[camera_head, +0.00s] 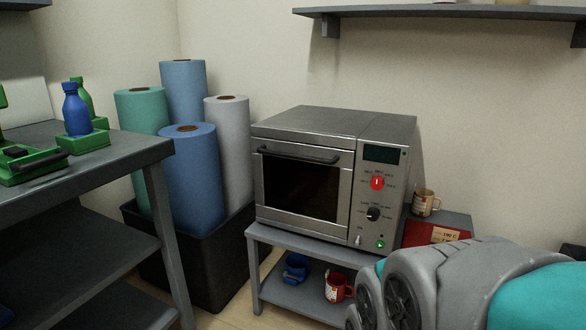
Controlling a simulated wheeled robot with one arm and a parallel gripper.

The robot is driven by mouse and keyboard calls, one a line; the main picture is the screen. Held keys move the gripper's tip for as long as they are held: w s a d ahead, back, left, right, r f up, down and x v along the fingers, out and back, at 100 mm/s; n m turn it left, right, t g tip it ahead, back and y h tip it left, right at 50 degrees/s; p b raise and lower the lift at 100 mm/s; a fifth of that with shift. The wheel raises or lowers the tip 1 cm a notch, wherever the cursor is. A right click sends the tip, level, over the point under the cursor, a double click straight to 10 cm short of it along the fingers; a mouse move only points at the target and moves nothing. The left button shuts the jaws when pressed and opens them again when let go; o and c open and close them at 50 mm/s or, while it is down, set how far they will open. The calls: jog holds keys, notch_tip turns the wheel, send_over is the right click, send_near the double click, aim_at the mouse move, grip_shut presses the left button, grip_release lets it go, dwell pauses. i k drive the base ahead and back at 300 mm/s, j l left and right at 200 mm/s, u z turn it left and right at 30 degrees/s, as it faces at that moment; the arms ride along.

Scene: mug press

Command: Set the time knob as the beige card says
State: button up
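A steel oven-like press (303,184) stands on a grey stand, with its front door shut. Its right panel has a dark display (384,154), a red knob (377,183) and, below it, a black knob (374,214). The black knob seems to be the time knob, but the small print around both is too small to read surely. A beige card (445,235) lies on a red surface right of the press; its writing is not legible and my arm covers part of that area. My arm fills the lower right, and my gripper's fingers are not in view.
A decorated mug (424,201) stands right of the press. A small switch (359,240) and a green-lit button (380,244) sit below the knobs. Blue (295,268) and red (339,287) mugs are on the lower shelf. Rolls in a black bin (213,265) stand left.

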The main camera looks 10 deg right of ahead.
aim_at(372, 214)
jog(key=z, duration=1.15)
jog(key=k+l+u, duration=0.1)
jog(key=k, duration=0.35)
jog(key=l, duration=0.1)
